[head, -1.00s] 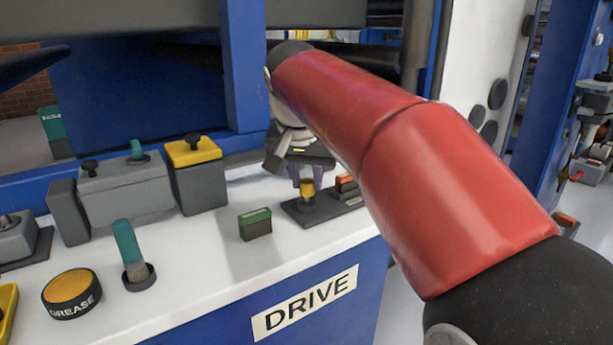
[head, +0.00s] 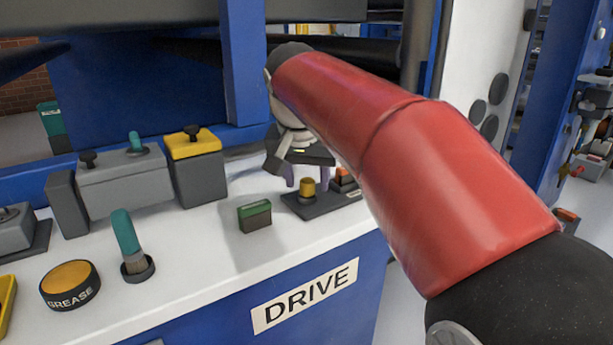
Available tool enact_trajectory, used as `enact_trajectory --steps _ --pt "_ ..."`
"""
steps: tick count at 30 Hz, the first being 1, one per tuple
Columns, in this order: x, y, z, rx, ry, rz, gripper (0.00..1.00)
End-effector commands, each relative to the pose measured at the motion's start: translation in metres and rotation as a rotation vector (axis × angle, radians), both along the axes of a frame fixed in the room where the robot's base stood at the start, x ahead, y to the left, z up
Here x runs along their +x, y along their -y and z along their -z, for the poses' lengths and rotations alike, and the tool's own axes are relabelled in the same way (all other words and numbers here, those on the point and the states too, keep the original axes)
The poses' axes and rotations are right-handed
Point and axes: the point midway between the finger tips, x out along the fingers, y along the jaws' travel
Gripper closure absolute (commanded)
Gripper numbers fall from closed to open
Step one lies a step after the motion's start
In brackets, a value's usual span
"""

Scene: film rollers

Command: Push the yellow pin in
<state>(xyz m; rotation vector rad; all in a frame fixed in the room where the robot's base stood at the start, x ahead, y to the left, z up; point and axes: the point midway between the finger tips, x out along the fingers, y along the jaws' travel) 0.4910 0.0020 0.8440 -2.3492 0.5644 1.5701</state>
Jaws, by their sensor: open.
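The yellow pin (head: 307,187) stands upright on a dark flat base plate (head: 318,207) at the right of the white counter. My gripper (head: 304,182) is directly above and around the pin's place, with its purple-grey fingertips pointing down. The fingers are apart. One fingertip shows just left of the pin and another just behind or right of it. I cannot tell whether they touch the pin. The red sleeve of my arm covers the right side of the view.
A green-topped block (head: 255,216) stands left of the plate. A red-topped block (head: 344,180) sits on the plate's right. A yellow-lidded box (head: 195,170), a grey box (head: 125,185), a brush (head: 127,245) and a grease tin (head: 70,285) stand farther left. A blue post (head: 243,70) rises behind.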

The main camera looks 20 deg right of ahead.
Motion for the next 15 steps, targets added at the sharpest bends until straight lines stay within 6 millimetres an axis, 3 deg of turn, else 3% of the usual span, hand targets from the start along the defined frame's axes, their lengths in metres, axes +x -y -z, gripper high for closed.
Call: enact_trajectory --steps 15 --pt "-0.023 -0.012 -0.065 0.000 0.002 0.000 0.53"
